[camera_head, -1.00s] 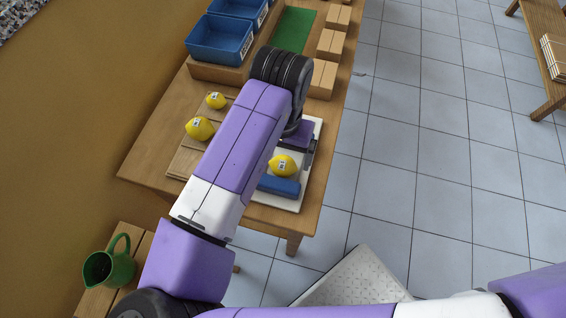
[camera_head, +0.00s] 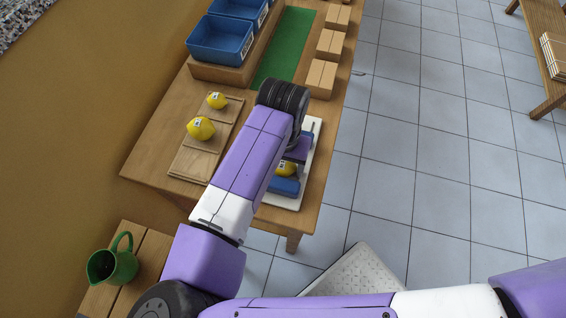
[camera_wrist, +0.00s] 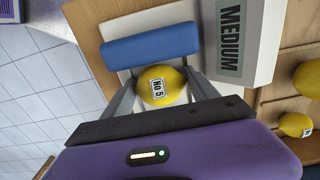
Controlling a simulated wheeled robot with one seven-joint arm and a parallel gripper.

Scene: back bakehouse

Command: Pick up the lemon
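A yellow lemon (camera_wrist: 161,86) with a white "NO 5" label lies between the two fingers of my gripper (camera_wrist: 162,78) in the wrist view. The fingers stand apart on either side of it, close to its sides; I see no clear grip. In the head view the lemon (camera_head: 287,169) shows partly below my gripper (camera_head: 294,157), over a white board (camera_head: 285,203). Two other lemons lie on a wooden board at the left: a larger one (camera_head: 201,128) and a smaller one (camera_head: 217,101).
Blue bins (camera_head: 219,42), a green mat (camera_head: 283,48) and wooden blocks (camera_head: 321,78) are farther up the table. A green jug (camera_head: 112,264) stands at lower left.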

